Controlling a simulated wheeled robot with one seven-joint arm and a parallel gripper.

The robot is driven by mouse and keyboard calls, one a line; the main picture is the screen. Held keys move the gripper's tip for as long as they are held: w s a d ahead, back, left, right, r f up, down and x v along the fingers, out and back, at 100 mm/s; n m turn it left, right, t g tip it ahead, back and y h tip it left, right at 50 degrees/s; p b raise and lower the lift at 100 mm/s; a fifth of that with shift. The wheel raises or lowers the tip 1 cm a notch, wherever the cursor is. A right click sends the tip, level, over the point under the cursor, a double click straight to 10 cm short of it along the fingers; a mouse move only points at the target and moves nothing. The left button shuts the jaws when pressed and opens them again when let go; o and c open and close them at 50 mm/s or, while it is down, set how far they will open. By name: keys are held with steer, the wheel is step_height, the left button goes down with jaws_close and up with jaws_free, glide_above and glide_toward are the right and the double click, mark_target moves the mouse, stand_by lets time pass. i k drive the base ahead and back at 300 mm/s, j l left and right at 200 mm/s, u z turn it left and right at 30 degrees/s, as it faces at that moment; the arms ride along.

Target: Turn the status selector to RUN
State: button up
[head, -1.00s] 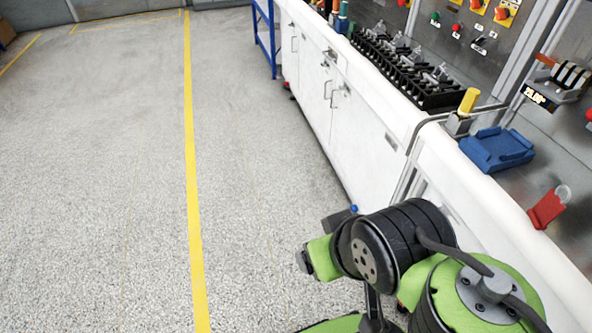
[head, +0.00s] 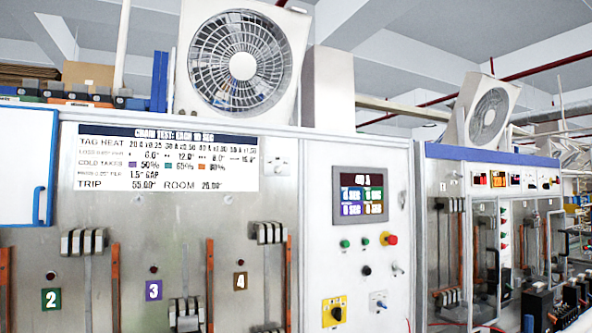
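A control panel (head: 395,225) with a small display (head: 361,195) stands right of centre. Low on it is a rotary switch (head: 334,311) with a black knob on a yellow plate. To its right is a small light plate (head: 379,302) with a dark knob or key. I cannot tell which of these is the status selector; no RUN marking is readable. My gripper is not in view.
Green buttons (head: 345,244), a red button on yellow (head: 390,239) and a black knob (head: 366,270) sit under the display. Numbered breaker bays (head: 120,275) fill the left. A fan (head: 243,60) stands on top. A blue-trimmed cabinet (head: 430,152) stands at right.

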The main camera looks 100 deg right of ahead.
mark_target(278, 169)
steer(key=z, duration=3.2)
